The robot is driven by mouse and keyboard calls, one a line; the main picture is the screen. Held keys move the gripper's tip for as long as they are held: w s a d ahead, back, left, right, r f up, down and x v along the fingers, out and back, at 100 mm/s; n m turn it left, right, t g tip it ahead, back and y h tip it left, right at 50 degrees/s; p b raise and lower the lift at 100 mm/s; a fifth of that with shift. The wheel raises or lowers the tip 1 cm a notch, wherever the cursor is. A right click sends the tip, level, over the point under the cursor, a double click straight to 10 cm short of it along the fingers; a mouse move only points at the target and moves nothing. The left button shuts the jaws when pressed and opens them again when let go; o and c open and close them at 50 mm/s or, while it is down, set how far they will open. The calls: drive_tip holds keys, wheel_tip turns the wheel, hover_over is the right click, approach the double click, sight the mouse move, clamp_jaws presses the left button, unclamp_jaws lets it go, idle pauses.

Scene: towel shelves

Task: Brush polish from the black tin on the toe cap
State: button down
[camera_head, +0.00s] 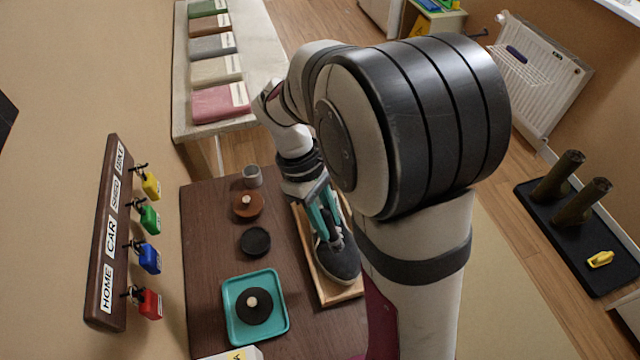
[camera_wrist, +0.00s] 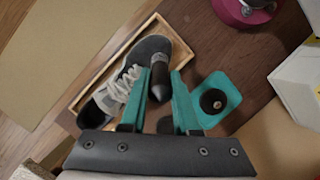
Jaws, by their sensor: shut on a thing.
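My gripper (camera_head: 333,236) is over the shoe, its teal fingers shut on a dark brush with a grey band (camera_wrist: 160,72). The brush points down at the front of the shoe; I cannot tell whether its end touches. The grey shoe (camera_head: 343,262) lies in a wooden tray (camera_head: 312,262), its dark toe cap (camera_wrist: 154,46) toward the front. The black tin (camera_head: 255,241) stands open on the table, left of the shoe. A black lid with a pale knob (camera_head: 252,305) lies on a teal tray (camera_head: 232,330); it also shows in the wrist view (camera_wrist: 213,101).
A brown tin with a knobbed lid (camera_head: 247,205) and a grey cup (camera_head: 252,176) stand behind the black tin. A key rack (camera_head: 105,240) with coloured tags is on the left wall. Folded towels (camera_head: 217,102) lie on a pale bench. The brown table (camera_head: 205,250) is clear at left.

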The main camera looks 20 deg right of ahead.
sight(331, 241)
drive_tip(key=shift+f, duration=1.6)
drive_tip(key=shift+d+f, duration=0.4)
drive_tip(key=shift+f, duration=0.45)
drive_tip(key=shift+d+r, duration=0.15)
drive_tip(key=shift+d, duration=0.55)
drive_tip(key=shift+a, duration=0.85)
drive_tip(key=shift+a+f, duration=0.1)
drive_tip(key=shift+f, duration=0.2)
drive_tip(key=shift+s+r, duration=0.1)
drive_tip(key=shift+s, duration=0.7)
drive_tip(key=shift+s+d, duration=0.2)
drive_tip(key=shift+d, duration=0.1)
drive_tip(key=shift+d+r, duration=0.15)
drive_tip(key=shift+d, duration=0.8)
drive_tip(key=shift+a+f, duration=0.25)
drive_tip(key=shift+a, duration=1)
drive_tip(key=shift+d+r, duration=0.15)
drive_tip(key=shift+d, duration=0.5)
drive_tip(key=shift+d+r, duration=0.15)
drive_tip(key=shift+d, duration=0.45)
drive_tip(key=shift+r, duration=4.05)
